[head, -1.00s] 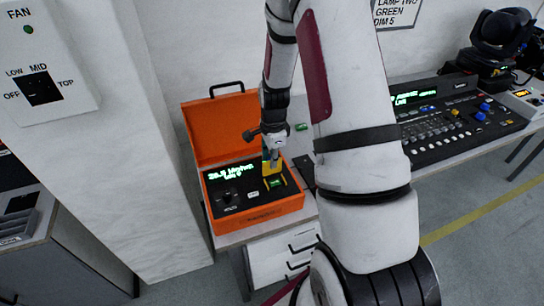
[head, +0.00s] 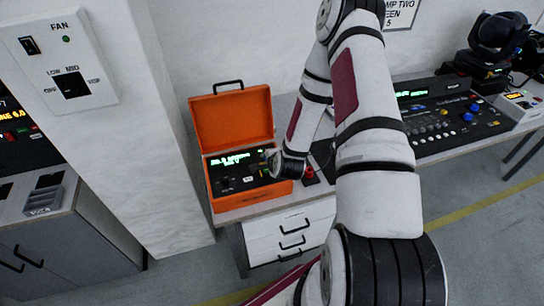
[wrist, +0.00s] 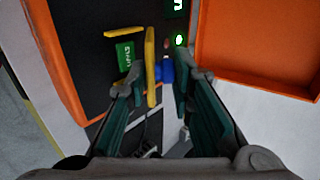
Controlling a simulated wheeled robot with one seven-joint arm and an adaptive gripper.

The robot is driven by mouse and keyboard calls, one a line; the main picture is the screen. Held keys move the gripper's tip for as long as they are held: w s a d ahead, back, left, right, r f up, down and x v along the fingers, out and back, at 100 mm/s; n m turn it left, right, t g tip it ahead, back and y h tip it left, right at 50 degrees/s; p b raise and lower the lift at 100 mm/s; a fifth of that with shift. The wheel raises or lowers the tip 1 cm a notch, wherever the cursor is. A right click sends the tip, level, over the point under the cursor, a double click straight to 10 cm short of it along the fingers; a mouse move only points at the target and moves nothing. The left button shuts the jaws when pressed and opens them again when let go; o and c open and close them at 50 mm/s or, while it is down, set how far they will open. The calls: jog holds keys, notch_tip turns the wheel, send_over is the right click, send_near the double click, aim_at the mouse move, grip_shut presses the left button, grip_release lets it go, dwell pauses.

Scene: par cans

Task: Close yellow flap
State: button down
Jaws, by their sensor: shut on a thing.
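The yellow flap (wrist: 150,66) stands on edge on the dark panel of the orange case, between my fingertips in the wrist view. My gripper (wrist: 160,84) has its teal fingers closed around the flap, with a small blue part (wrist: 166,70) beside it. A green lit button (wrist: 125,56) lies left of the flap, with a yellow bar (wrist: 123,32) beyond it. In the head view my gripper (head: 272,160) is low at the right side of the case's panel; my wrist hides the flap and the fingertips there.
The orange case (head: 238,200) has its lid (head: 232,118) raised and a lit display. A red knob (head: 309,172) is close to my wrist on the right. A mixing console (head: 455,125) stands farther right. A white pillar (head: 160,130) is on the left.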

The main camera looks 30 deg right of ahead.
aim_at(272, 180)
jog(key=t, duration=0.1)
jog(key=s+f+t, duration=0.1)
jog(key=t, duration=0.1)
jog(key=shift+s+a+f+h, duration=0.2)
jog(key=shift+a+f+h, duration=0.05)
jog(key=shift+f+h, duration=0.15)
jog(key=shift+s+f+t+h, duration=0.25)
jog(key=shift+f+t, duration=0.2)
jog(key=shift+t, duration=0.6)
jog(key=shift+s+f+t+h, duration=0.15)
jog(key=shift+f+t+h, duration=0.25)
jog(key=shift+t, duration=0.65)
jog(key=c, duration=1.6)
grip_release()
jog(key=shift+o, duration=0.2)
jog(key=shift+s+a+f, duration=0.1)
jog(key=shift+s, duration=0.1)
jog(key=v, duration=1.1)
jog(key=shift+s, duration=0.35)
